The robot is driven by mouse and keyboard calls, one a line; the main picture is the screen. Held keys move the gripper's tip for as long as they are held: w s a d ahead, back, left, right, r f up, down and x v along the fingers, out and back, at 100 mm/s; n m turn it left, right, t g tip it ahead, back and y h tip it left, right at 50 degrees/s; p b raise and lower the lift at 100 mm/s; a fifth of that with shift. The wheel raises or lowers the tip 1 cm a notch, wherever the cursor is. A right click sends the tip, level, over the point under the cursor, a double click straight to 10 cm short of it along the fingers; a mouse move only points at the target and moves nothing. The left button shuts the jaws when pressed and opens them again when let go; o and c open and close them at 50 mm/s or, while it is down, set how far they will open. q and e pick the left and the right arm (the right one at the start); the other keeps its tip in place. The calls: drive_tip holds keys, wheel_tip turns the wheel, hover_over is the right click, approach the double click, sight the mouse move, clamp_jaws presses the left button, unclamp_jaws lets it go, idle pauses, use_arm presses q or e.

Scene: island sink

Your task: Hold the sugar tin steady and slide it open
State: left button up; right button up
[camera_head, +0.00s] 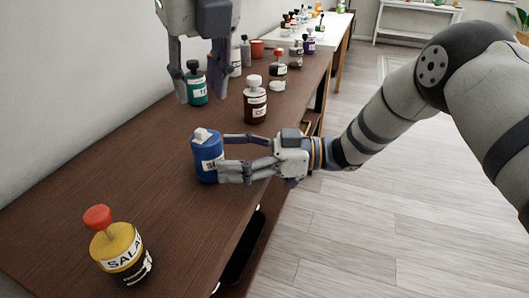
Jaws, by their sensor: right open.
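A blue tin (203,157) with a white top and a partly hidden white label stands upright on the brown wooden counter; the label's visible start looks like "S", and I take it as the sugar tin. My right gripper (222,153) reaches in from the right, level with the tin. Its fingers are open, one toward the tin's far side and one across its front, hiding part of the label. I cannot tell if they touch it. My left gripper (199,88) hangs above and behind the tin, pointing down, fingers apart, with nothing held.
A yellow tin (118,248) with a red knob stands at the front left. A dark tin (255,104) and a teal tin (197,88) stand behind the blue tin, with several more containers farther back. The wall borders the counter (85,183) on the left.

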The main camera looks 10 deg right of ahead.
drive_tip(key=shift+x, duration=1.25)
drive_tip(key=c, duration=1.3)
